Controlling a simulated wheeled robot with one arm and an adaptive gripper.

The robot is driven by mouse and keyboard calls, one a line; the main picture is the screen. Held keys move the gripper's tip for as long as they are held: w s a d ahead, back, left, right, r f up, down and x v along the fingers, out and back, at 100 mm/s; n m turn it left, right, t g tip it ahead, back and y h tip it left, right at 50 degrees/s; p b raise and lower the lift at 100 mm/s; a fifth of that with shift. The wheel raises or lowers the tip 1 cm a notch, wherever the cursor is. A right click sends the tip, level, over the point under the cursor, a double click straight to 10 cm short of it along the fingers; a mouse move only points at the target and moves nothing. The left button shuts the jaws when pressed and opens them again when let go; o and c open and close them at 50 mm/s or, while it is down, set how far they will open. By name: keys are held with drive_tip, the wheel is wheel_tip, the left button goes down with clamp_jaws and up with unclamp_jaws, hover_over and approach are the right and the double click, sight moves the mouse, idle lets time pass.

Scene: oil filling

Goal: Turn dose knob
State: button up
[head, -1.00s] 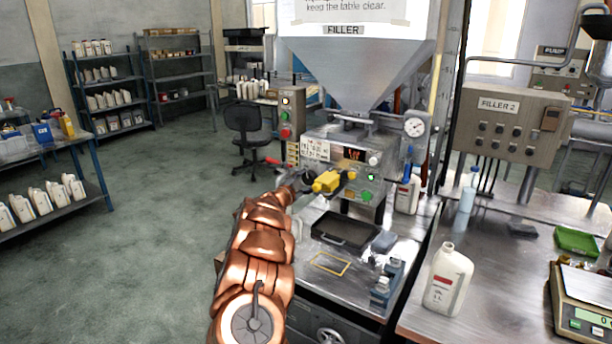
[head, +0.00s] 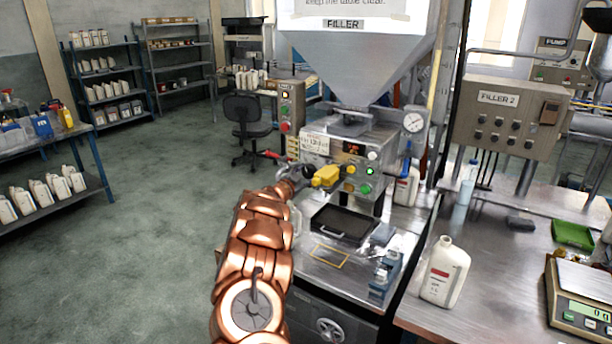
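The filler machine (head: 385,148) stands below a large metal hopper (head: 360,65). Its front panel has a small lit red display (head: 354,149), a white button (head: 372,155), a green button (head: 366,188) and another small control (head: 351,169). I cannot tell which control is the dose knob; it may be hidden by my gripper. My copper arm reaches up to the panel's left side. My gripper (head: 322,177), at its end, is in front of the panel beside a yellow block. Its fingers are too small and covered to tell whether they are open or touch anything.
A black tray (head: 343,226) sits below the panel, with a yellow outlined square (head: 329,256) in front. Blue-grey blocks (head: 384,275) lie at right. A white bottle (head: 443,273) and a scale (head: 585,300) stand on the right table. The floor at left is clear.

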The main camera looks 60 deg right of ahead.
drive_tip(key=o, duration=0.4)
drive_tip(key=shift+c, duration=0.2)
drive_tip(key=shift+a, duration=0.1)
drive_tip(key=a, duration=1.1)
drive_tip(key=shift+s+a, duration=0.25)
drive_tip(key=shift+a, duration=0.15)
